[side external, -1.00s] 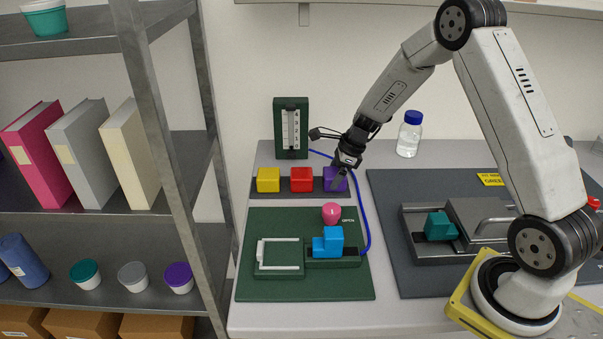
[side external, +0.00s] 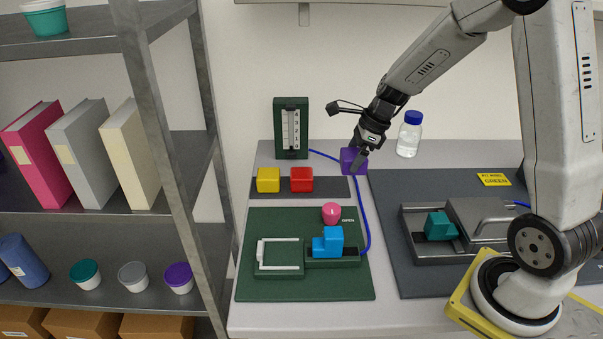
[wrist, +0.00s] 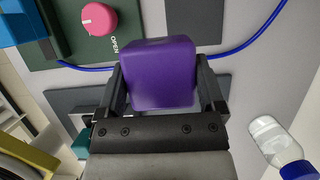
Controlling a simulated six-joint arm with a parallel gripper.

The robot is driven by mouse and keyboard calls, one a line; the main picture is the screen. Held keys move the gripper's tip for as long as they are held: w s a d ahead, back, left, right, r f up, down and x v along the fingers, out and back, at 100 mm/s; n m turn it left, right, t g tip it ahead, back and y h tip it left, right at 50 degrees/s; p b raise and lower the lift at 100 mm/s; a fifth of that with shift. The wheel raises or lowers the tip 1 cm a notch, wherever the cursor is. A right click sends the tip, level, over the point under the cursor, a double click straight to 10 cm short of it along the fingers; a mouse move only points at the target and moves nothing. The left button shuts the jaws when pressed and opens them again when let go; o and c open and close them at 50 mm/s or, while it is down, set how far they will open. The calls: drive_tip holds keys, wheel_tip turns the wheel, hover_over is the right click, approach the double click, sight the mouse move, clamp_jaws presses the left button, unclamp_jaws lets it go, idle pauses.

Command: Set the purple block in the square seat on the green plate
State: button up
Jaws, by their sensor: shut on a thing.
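The purple block (side external: 353,160) is between the fingers of my gripper (side external: 360,157), held up above the right end of the dark block strip. In the wrist view the purple block (wrist: 160,73) fills the space between both fingers of my gripper (wrist: 165,90). The green plate (side external: 260,222) lies on the bench in front of the strip. On its left part is a square seat (side external: 278,258) with a pale frame, and I see no block in it. The seat is not visible in the wrist view.
A yellow block (side external: 268,180) and a red block (side external: 302,179) sit on the strip. On the plate are a pink knob (side external: 331,213) and a blue stepped piece (side external: 328,242). A blue tube (side external: 364,215) runs near my gripper. A bottle (side external: 410,135) stands behind; a gauge (side external: 291,130) stands left.

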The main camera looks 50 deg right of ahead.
drive_tip(key=s+a+r, duration=0.1)
drive_tip(key=s+r, duration=0.2)
drive_tip(key=s, duration=0.4)
drive_tip(key=shift+s+a+r, duration=0.2)
drive_tip(key=shift+s+a, duration=0.05)
drive_tip(key=shift+a, duration=0.05)
drive_tip(key=shift+w+a, duration=0.1)
idle(0.4)
hover_over(272, 254)
drive_tip(key=s+d, duration=0.1)
wheel_tip(272, 254, down, 2)
drive_tip(key=shift+s+f, duration=0.1)
drive_tip(key=shift+f, duration=2.3)
drive_tip(key=shift+f, duration=0.1)
drive_tip(key=shift+f, duration=1.7)
drive_tip(key=shift+f, duration=0.15)
